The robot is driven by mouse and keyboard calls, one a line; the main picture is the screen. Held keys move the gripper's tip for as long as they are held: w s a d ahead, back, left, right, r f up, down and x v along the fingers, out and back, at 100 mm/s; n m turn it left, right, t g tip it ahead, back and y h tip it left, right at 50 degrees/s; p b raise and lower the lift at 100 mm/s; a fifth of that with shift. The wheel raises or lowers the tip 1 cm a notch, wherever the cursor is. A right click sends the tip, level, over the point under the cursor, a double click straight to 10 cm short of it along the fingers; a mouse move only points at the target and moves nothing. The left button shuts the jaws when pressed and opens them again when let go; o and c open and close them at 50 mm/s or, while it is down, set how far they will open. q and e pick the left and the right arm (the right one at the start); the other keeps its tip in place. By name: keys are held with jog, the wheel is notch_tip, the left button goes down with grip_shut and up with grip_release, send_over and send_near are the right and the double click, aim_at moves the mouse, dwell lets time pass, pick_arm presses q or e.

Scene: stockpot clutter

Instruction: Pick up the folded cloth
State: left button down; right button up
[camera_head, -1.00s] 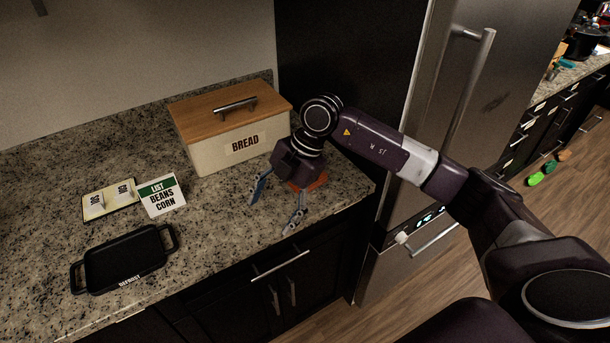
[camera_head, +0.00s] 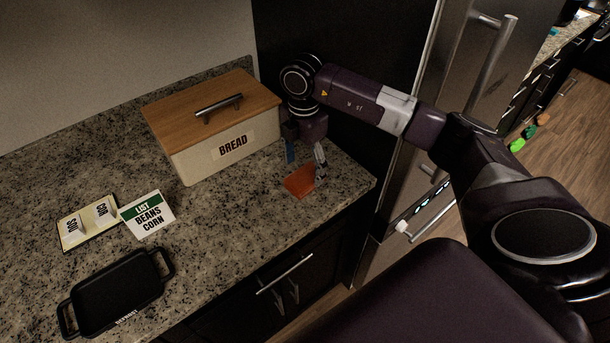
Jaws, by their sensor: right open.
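The folded cloth (camera_head: 299,182) is a small orange-red piece lying on the granite counter, near its right front corner and right of the bread box. My right gripper (camera_head: 306,165) is open and empty, pointing down just behind and above the cloth. One finger is at the left near the bread box, and the other is at the right by the cloth's right end. I cannot tell whether a finger touches the cloth. My left gripper is not in view.
A bread box (camera_head: 215,130) with a wooden lid stands close left of the gripper. A steel fridge (camera_head: 455,90) stands right of the counter.

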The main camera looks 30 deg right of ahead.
aim_at(305, 175)
jog(key=f, duration=0.1)
jog(key=f+p, duration=0.1)
jog(key=shift+d+f, duration=0.25)
jog(key=shift+f, duration=0.85)
jog(key=c, duration=1.2)
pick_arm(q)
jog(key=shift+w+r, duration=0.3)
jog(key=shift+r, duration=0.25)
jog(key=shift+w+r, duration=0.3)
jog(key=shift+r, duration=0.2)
pick_arm(e)
jog(key=shift+c, duration=0.2)
jog(key=shift+w+r, duration=0.1)
